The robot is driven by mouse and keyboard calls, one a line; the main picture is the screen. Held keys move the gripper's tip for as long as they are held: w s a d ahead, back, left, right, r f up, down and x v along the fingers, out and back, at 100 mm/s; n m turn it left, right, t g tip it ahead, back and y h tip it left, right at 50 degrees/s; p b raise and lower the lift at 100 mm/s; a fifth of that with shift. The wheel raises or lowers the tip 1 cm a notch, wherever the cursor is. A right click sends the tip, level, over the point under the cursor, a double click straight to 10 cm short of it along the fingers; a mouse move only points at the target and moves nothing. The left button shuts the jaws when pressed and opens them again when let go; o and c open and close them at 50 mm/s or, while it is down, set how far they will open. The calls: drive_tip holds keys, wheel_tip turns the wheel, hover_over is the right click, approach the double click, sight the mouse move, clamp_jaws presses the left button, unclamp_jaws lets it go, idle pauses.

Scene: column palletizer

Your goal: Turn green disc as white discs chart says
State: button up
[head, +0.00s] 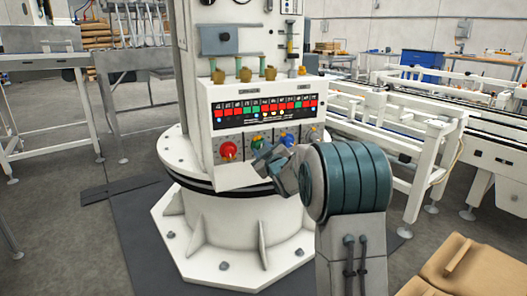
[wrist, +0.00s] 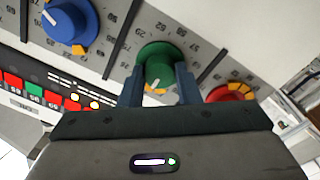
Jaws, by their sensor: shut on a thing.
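The green disc (wrist: 158,62) is a round knob on the sloped grey panel, with numbers printed around it and a pale pointer mark at its near edge. My gripper (wrist: 158,80) is shut on it, with one dark finger on each side. In the head view, my gripper (head: 268,160) partly covers the green disc (head: 257,142). The chart (head: 265,107) is a dark strip above the discs, with red and green numbered cells and small round lights below them. Part of the chart (wrist: 40,92) shows at the left of the wrist view. Its numbers are too small to read surely.
A red disc (head: 228,150) and a blue disc (head: 287,139) flank the green one closely. A yellow disc (head: 312,134) is at the panel's right. Valves with brown knobs (head: 246,74) stand above the chart. A white conveyor (head: 420,130) runs at the right.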

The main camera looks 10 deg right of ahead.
drive_tip(key=o, duration=1)
drive_tip(key=shift+c, duration=0.2)
drive_tip(key=s+d+p, duration=0.1)
drive_tip(key=s+p, duration=0.1)
drive_tip(key=s, duration=1.1)
drive_tip(key=shift+s+d+p, duration=0.25)
drive_tip(key=shift+s+p, duration=0.05)
drive_tip(key=shift+s, duration=0.05)
drive_tip(key=shift+f, duration=0.1)
drive_tip(key=s+a+r+m+g+h+p, duration=0.1)
drive_tip(key=s+r+m+g+h+p, duration=0.15)
drive_tip(key=s+r+p, duration=0.4)
drive_tip(key=s+r+m+g+h+p, duration=0.1)
drive_tip(key=s+r+m+g+p, duration=0.2)
drive_tip(key=r+p, duration=0.55)
drive_tip(key=s+a+r+m+g+p, duration=0.1)
drive_tip(key=s+a+r+g+p, duration=0.1)
drive_tip(key=s+p, duration=0.4)
drive_tip(key=s+a+r+m+g+y+p, duration=0.1)
drive_tip(key=s+a+r+g+p, duration=0.1)
drive_tip(key=s+r+g+p, duration=0.2)
drive_tip(key=s+a+r+m+g+p, duration=0.1)
drive_tip(key=s+r+g+p, duration=0.3)
drive_tip(key=s+p, duration=0.5)
drive_tip(key=s+a+r, duration=0.1)
drive_tip(key=s, duration=0.3)
drive_tip(key=shift+r+p, duration=0.3)
drive_tip(key=shift+r, duration=0.05)
